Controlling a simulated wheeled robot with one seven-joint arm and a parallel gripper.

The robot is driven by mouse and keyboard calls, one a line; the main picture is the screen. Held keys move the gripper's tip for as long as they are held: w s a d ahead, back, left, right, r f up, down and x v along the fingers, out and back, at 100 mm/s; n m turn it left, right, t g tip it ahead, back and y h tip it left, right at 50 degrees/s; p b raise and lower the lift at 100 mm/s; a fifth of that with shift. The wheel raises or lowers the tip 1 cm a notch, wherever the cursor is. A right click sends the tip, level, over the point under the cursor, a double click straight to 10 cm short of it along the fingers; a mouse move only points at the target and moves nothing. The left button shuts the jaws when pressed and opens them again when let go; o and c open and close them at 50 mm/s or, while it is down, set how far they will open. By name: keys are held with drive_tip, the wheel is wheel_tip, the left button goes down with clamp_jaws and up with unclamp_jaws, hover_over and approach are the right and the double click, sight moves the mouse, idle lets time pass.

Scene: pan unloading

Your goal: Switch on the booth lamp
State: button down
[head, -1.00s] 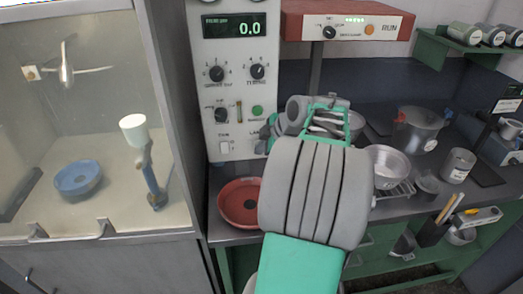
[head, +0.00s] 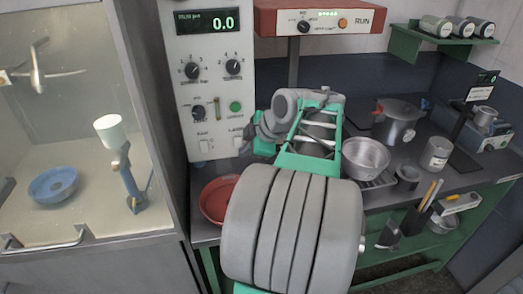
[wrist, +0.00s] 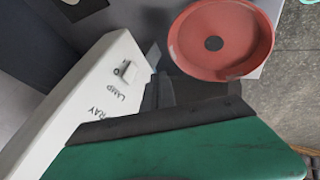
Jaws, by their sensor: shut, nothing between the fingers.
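The white control panel (head: 207,80) stands left of centre in the head view. Its lamp switch (head: 238,143) is a small white rocker at the lower right, under the LAMP label. In the wrist view the lamp switch (wrist: 129,72) shows beside that label; its on or off position is unclear. My gripper (head: 252,139) is at the panel's lower right edge, close to the switch. In the wrist view my gripper (wrist: 157,72) is shut and empty, its fingers just beside the switch. Contact cannot be told. The glazed booth (head: 85,239) is at the left.
A second switch (head: 204,146) sits left of the lamp switch. A red pan (head: 212,207) rests on the counter below the panel. A metal bowl (head: 366,157) and pot (head: 396,128) stand right of my arm. A red unit (head: 270,23) is above.

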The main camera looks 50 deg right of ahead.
drive_tip(key=s+v, duration=0.1)
drive_tip(key=v, duration=0.6)
drive_tip(key=shift+f, duration=0.2)
drive_tip(key=shift+s, duration=0.1)
drive_tip(key=w+a+f+m+g+y, duration=0.1)
drive_tip(key=w+a+f+m, duration=0.2)
drive_tip(key=a, duration=0.6)
drive_tip(key=w+a+f+m+g, duration=0.15)
drive_tip(key=a+f, duration=0.25)
drive_tip(key=a, duration=0.6)
drive_tip(key=s+a+f+m+g+h, duration=0.1)
drive_tip(key=s+a+f+m, duration=0.4)
drive_tip(key=a, duration=0.4)
drive_tip(key=shift+s+a+f+m+g, duration=0.35)
drive_tip(key=shift+s+f, duration=0.35)
drive_tip(key=shift+f, duration=0.25)
